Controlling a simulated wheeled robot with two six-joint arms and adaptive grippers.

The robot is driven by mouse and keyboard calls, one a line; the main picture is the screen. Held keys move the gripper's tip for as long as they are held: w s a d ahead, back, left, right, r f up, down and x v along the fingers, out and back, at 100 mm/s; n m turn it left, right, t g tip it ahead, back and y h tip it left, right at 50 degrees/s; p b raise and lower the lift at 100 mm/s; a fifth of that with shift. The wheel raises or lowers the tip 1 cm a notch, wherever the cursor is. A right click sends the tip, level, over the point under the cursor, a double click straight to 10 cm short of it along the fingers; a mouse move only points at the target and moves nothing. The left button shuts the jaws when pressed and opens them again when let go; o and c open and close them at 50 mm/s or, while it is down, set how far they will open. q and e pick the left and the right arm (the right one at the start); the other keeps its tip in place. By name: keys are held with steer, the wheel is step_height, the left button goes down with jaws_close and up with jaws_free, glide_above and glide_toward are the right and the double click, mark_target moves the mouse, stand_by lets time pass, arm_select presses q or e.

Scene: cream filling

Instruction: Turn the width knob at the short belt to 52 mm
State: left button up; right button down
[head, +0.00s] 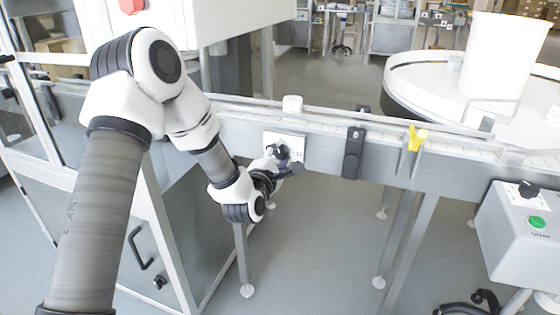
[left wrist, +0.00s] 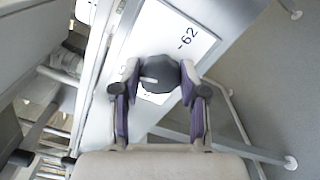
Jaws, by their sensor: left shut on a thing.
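The width knob (left wrist: 160,68) is a dark round knob with a short white mark, seen in the left wrist view on a white scale plate. The plate (left wrist: 150,35) shows the number 62; its other figures are hidden by the knob and my fingers. In the head view the plate (head: 297,141) sits on the side of the short belt, and the knob is mostly hidden by my gripper. My left gripper (head: 282,154) reaches it from the left; its purple-padded fingers (left wrist: 160,76) are shut on the knob from both sides. My right gripper is not in view.
The conveyor belt (head: 330,119) runs above the knob, with a white cup-like piece (head: 292,103) on it. A black clamp (head: 353,152) and a yellow handle (head: 416,138) sit to the right. A control box (head: 515,225) with a green button stands at the far right.

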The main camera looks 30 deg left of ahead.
arm_select(q)
steer(key=shift+n, duration=0.3)
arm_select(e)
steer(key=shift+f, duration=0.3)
arm_select(q)
steer(key=o, duration=1.1)
steer(key=v, duration=0.7)
steer(key=shift+s, duration=0.25)
steer(key=shift+f, duration=0.1)
